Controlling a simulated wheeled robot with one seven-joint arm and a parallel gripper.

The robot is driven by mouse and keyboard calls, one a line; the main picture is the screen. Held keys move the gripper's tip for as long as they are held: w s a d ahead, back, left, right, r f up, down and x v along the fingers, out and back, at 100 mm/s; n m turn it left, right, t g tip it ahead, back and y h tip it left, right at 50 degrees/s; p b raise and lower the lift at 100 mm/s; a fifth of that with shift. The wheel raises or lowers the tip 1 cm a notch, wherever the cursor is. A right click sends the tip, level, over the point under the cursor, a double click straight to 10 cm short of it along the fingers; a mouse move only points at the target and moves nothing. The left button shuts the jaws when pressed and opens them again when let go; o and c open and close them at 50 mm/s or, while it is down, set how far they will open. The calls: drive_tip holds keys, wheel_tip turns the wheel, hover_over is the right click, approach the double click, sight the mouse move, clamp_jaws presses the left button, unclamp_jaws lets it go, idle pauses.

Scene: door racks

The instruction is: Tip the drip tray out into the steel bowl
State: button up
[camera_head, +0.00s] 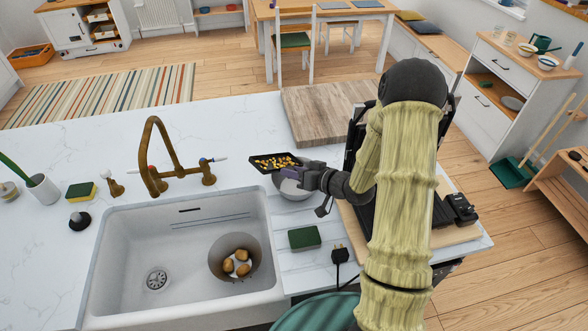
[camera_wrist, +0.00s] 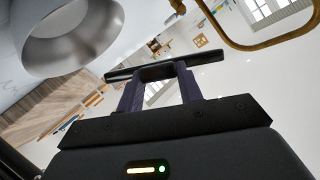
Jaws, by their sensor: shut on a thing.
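The drip tray (camera_head: 262,167) is a shallow black tray with many small yellow bits on it, held about level in the head view. In the wrist view the tray (camera_wrist: 208,57) shows edge-on as a thin dark bar. My gripper (camera_head: 300,177) is shut on the tray's near right edge; its purple fingers also show in the wrist view (camera_wrist: 160,74). The steel bowl (camera_head: 291,190) stands on the counter under my gripper and partly under the tray, partly hidden by both. The bowl (camera_wrist: 70,48) fills the upper left of the wrist view.
A brass tap (camera_head: 160,165) stands left of the tray, behind the white sink (camera_head: 130,235). A grey bowl (camera_head: 219,262) with several potatoes is in the sink. A green sponge (camera_head: 304,238) lies right of the sink. A wooden board (camera_head: 320,110) lies behind the bowl.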

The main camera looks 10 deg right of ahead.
drive_tip(key=shift+w+d+r+m+y+p, duration=0.1)
drive_tip(key=shift+d+r+m+y+p, duration=0.15)
drive_tip(key=shift+r+m+p, duration=0.4)
drive_tip(key=shift+w+d+f+m+y+p, duration=0.1)
drive_tip(key=shift+w+d+m+y+p, duration=0.3)
drive_tip(key=shift+d+m+y+p, duration=0.5)
drive_tip(key=shift+w+d+f+m+y+p, duration=0.1)
drive_tip(key=shift+w+d+m+y+p, duration=0.35)
drive_tip(key=shift+m, duration=0.75)
drive_tip(key=shift+w+d+f+m+y+p, duration=0.1)
drive_tip(key=shift+w+d+m+y+p, duration=0.4)
drive_tip(key=shift+d+m, duration=0.45)
drive_tip(key=shift+a+r, duration=0.1)
drive_tip(key=shift+a, duration=0.05)
